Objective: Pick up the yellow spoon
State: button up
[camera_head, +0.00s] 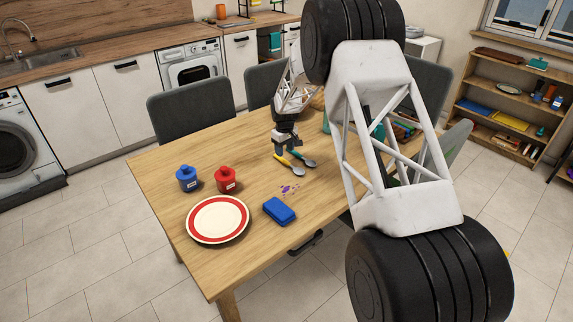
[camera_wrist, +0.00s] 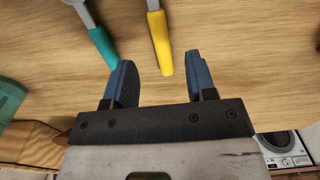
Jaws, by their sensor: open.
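The yellow spoon (camera_wrist: 160,45) lies on the wooden table; in the wrist view its yellow handle points down between my fingertips, and its grey bowl end is out of the frame. It also shows in the head view (camera_head: 297,172). A teal-handled spoon (camera_wrist: 103,46) lies beside it, to its left in the wrist view, with its handle end near my left finger. My gripper (camera_wrist: 160,80) is open and empty, with its two blue-grey fingers apart. The end of the yellow handle is at the opening between them. In the head view my gripper (camera_head: 285,146) is low over the table.
A red-rimmed plate (camera_head: 218,241), a blue jar (camera_head: 187,178), a red jar (camera_head: 226,179) and a blue sponge-like block (camera_head: 279,211) stand on the table's near left part. A purple stain (camera_head: 290,189) lies near the spoons. Chairs stand around the table. A teal object (camera_wrist: 10,98) is at left.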

aim_at(285, 161)
jog(key=shift+s+f, duration=0.1)
jog(key=shift+f, duration=2.5)
grip_shut()
jog(key=shift+r, duration=0.15)
